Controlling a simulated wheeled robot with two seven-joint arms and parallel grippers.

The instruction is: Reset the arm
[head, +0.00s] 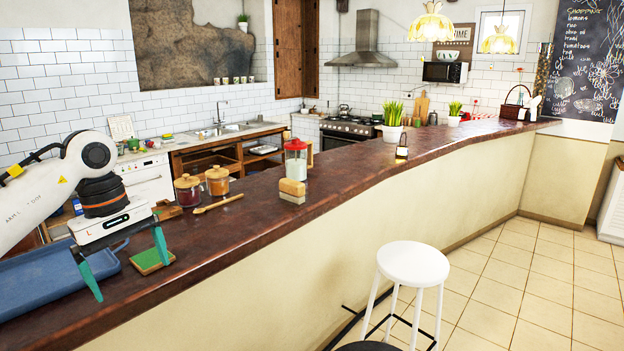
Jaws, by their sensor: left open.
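My left arm comes in from the left over the near end of the dark countertop (255,207). My left gripper (132,280) is open and empty. Its two green-tipped fingers point down, one over the edge of the blue tray (55,285) and one beside a green and brown sponge (150,257). I cannot tell how high the fingertips are above the counter. My right gripper is not in view.
Two lidded jars (217,181), a wooden spoon (218,204), a tan block (292,190) and a red-lidded glass jar (296,160) stand or lie farther along the counter. A white stool (413,264) stands on the open tiled floor.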

